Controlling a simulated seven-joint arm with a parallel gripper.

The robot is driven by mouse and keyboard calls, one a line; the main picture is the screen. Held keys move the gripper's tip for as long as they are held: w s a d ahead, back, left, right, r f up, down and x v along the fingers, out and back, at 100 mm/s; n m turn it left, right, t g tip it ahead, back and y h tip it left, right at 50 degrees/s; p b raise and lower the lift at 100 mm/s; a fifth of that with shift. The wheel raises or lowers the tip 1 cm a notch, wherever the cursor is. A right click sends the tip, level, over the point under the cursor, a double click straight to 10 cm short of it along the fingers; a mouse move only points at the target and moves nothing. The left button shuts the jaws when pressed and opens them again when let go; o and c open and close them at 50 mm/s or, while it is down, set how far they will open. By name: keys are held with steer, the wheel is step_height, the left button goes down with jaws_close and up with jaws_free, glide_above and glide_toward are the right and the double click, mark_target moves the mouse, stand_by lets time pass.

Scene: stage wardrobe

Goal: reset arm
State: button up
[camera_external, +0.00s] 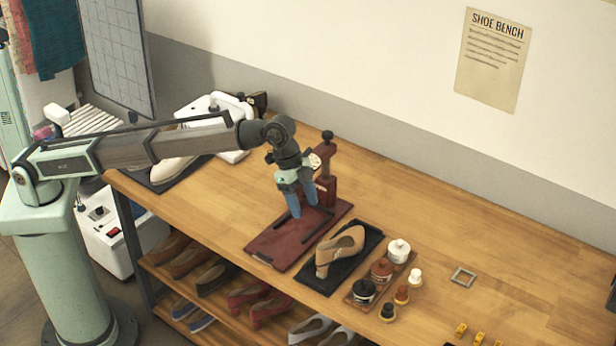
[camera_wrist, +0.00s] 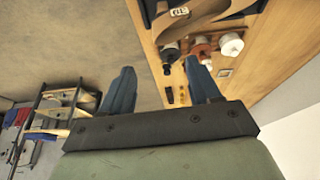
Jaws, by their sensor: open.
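My gripper (camera_external: 301,205) hangs over the dark red base plate (camera_external: 277,246) of a press-like stand on the wooden bench, in the external view. Its two blue fingers are apart with nothing between them. In the wrist view my gripper (camera_wrist: 162,88) also shows its fingers spread and empty. The fingertips are close above the plate; I cannot tell whether they touch it. Part of the plate and the stand's red post (camera_external: 326,180) is behind my gripper.
A tan heeled shoe (camera_external: 340,250) lies on a black mat right of the plate. A wooden tray (camera_external: 350,298) with several jars is beside it. A small metal frame (camera_external: 463,276) lies farther right. A white machine (camera_external: 215,115) stands at the back left. The back right bench is clear.

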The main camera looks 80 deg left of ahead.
steer(key=shift+r, duration=0.15)
steer(key=s+d+f+n, duration=0.1)
steer(key=s+d+f, duration=0.4)
steer(key=f, duration=0.5)
steer(key=s+d+f+n+g, duration=0.1)
steer(key=s+d+f, duration=0.1)
steer(key=s+f, duration=0.65)
steer(key=s+d+f+n, duration=0.1)
steer(key=s+d+f, duration=0.25)
steer(key=f, duration=0.95)
steer(key=s+a+f+n+g, duration=0.15)
steer(key=s+a+f, duration=0.3)
steer(key=f, duration=0.65)
steer(key=s+a+f+n+g+y, duration=0.1)
steer(key=s+a+f, duration=0.5)
steer(key=a+f, duration=0.3)
steer(key=s+a+f+n+g+y, duration=0.1)
steer(key=s+a+f, duration=0.55)
steer(key=a, duration=0.55)
steer(key=s+a+f+n+g+y, duration=0.1)
steer(key=s+a+f, duration=0.5)
steer(key=a+f, duration=0.3)
steer(key=s+a+f+g, duration=0.1)
steer(key=s+a+g, duration=0.1)
steer(key=s+a, duration=0.9)
steer(key=s+a+f+n+g, duration=0.1)
steer(key=s+a+g, duration=0.1)
steer(key=s+a, duration=0.8)
steer(key=s, duration=0.6)
steer(key=shift+s+a, duration=0.35)
